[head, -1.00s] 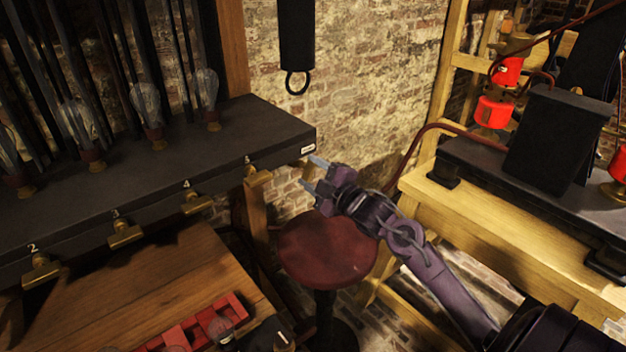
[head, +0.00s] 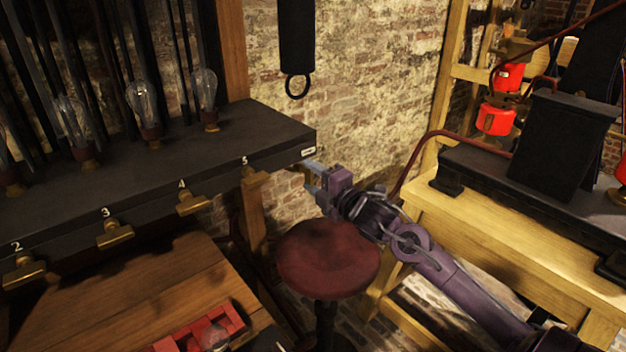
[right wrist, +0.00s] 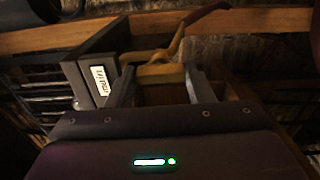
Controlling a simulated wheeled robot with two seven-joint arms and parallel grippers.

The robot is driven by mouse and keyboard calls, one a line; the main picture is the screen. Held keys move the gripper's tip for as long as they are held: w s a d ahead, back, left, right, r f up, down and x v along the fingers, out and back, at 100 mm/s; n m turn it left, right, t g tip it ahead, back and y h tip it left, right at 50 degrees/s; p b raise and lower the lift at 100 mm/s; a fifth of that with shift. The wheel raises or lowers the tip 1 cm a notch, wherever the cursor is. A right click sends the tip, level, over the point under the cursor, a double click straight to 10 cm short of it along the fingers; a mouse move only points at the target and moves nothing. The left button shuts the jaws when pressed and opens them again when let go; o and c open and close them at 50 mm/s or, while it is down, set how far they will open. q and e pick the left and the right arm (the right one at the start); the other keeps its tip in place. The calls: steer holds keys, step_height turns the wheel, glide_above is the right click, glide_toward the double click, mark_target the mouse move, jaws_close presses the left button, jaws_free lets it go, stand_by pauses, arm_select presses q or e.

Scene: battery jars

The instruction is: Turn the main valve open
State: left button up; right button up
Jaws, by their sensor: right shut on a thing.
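The main valve's brass lever (right wrist: 160,72) shows in the right wrist view, beside a small white label plate (right wrist: 100,80). A curved arm of it rises to the upper right. My right gripper (right wrist: 160,90) is shut on this brass part, with one finger on each side. In the head view my right gripper (head: 312,177) is at the right end of the dark shelf (head: 230,125), just below the label plate (head: 308,150). The valve is mostly hidden there by the shelf end and the fingers. My left gripper is not in view.
Numbered brass taps (head: 193,203) line the shelf's front edge, with glass bulbs (head: 204,88) above. A red stool (head: 328,258) stands below my right gripper. A wooden bench (head: 490,235) is at the right. A red tray (head: 215,330) sits on the wooden table at lower left.

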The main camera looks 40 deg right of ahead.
steer(key=shift+f, duration=0.1)
steer(key=o, duration=0.8)
steer(key=shift+a, duration=0.1)
steer(key=shift+o, duration=0.8)
